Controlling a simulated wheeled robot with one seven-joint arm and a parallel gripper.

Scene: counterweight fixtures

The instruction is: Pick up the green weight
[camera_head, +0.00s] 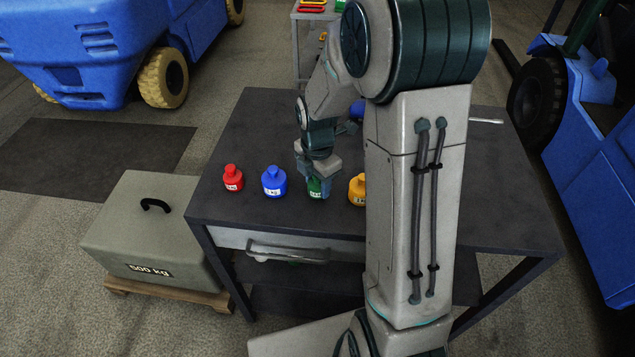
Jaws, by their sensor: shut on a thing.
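The green weight (315,188) stands in a row of small labelled weights on the dark table (235,143). My gripper (317,178) is over it from above and shut on it, and the fingers hide its upper part. I cannot tell whether its base touches the table top.
A red weight (233,178) and a blue weight (274,182) stand to the left, and a yellow weight (357,190) close on the right, partly behind my arm. A grey 500 kg block (150,235) sits on a pallet left of the table. Blue vehicles (90,45) stand around.

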